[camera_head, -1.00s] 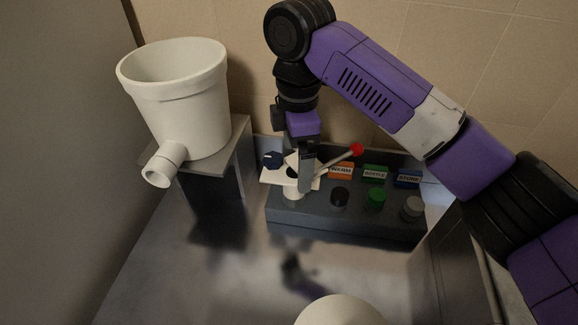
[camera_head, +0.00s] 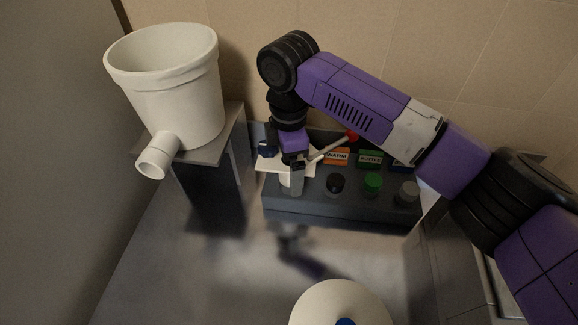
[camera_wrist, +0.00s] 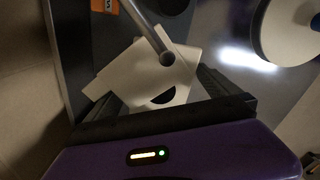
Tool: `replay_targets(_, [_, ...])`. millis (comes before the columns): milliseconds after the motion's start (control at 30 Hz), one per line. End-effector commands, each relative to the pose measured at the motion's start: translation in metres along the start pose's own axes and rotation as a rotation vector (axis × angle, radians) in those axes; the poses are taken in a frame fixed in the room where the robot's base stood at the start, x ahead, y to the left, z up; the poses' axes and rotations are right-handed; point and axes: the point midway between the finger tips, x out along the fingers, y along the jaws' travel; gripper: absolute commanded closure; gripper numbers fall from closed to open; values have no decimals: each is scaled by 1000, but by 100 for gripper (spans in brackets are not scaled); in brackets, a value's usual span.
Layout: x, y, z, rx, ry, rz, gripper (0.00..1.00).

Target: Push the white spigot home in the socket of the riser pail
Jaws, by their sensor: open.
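The off-white riser pail (camera_head: 172,95) stands upright on a raised shelf at the left in the head view. A short white tube (camera_head: 158,156), apparently the spigot, juts from its lower side toward the front left, with a ring seam along it. I cannot tell how deep it sits. My gripper (camera_head: 297,180) points down over the grey panel, well right of the pail. Its jaws are open around or just above a white piece with a flat plate (camera_head: 270,166). In the wrist view the plate (camera_wrist: 180,72) with its dark hole lies between the jaws (camera_wrist: 165,98).
The grey panel (camera_head: 300,205) carries black, green and grey knobs and coloured labels, including an orange one (camera_head: 336,157). A pale lever with a red ball (camera_head: 351,136) rises beside my gripper. A round white object (camera_head: 340,296) with a blue centre is at the front. Bare metal counter lies between.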

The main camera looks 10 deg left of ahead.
Motion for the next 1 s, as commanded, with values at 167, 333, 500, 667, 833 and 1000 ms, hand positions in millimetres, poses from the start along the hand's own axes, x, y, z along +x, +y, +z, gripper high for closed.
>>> replay_targets(167, [0,0,0,0,0,0,8])
replay_targets(333, [0,0,0,1,0,0,41])
replay_targets(500, [0,0,0,1,-1,0,75])
replay_targets(667, [-1,0,1,1,-1,1,77])
replay_targets(833, [-4,1,1,2,-2,2,77])
replay_targets(1000, [-16,1,1,2,-2,2,78])
